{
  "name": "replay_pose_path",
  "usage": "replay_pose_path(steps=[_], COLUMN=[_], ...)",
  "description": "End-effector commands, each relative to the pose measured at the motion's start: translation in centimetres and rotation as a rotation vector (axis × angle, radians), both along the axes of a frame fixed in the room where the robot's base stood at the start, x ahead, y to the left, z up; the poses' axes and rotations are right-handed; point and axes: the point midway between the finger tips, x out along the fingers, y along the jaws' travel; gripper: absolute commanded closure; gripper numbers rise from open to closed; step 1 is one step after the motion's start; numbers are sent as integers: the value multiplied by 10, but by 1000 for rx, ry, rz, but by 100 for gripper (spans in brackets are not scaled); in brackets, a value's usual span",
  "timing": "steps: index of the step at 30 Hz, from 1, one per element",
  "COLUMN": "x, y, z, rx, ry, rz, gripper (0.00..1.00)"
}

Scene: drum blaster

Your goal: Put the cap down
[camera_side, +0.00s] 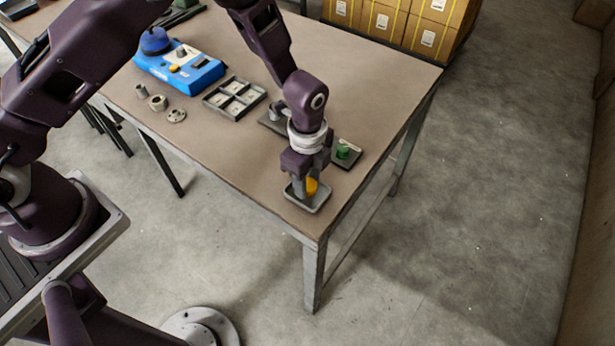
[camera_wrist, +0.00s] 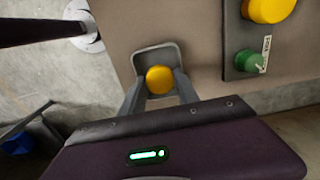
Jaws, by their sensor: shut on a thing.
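A round yellow cap (camera_wrist: 159,79) sits between the two grey fingers of my gripper (camera_wrist: 160,86), which are shut on it. In the side view the cap (camera_side: 312,186) shows beside a finger of my gripper (camera_side: 305,188), low over the small grey tray (camera_side: 318,207). The tray (camera_wrist: 139,55) is around and behind the cap in the wrist view. I cannot tell whether the cap touches the tray floor.
A dark plate with a green knob (camera_side: 343,152) lies just beyond the tray; the wrist view shows this knob (camera_wrist: 249,61) and another yellow round part (camera_wrist: 268,8). A compartment tray (camera_side: 235,98), blue device (camera_side: 178,66) and small metal parts lie farther left. The table edge is close by.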

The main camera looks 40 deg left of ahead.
Motion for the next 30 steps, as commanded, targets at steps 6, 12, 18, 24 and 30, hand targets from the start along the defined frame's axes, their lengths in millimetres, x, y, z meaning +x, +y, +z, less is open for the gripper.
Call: replay_pose_path(steps=[6,12,18,24,30], x=[0,0,0,0,1], y=[0,0,0,-1,-1], z=[-7,-7,-6,7,63], rx=[0,0,0,-1,-3], ry=[0,0,0,-2,-5], rz=[0,-1,-1,-2,-1], gripper=[100,41,41,41,41])
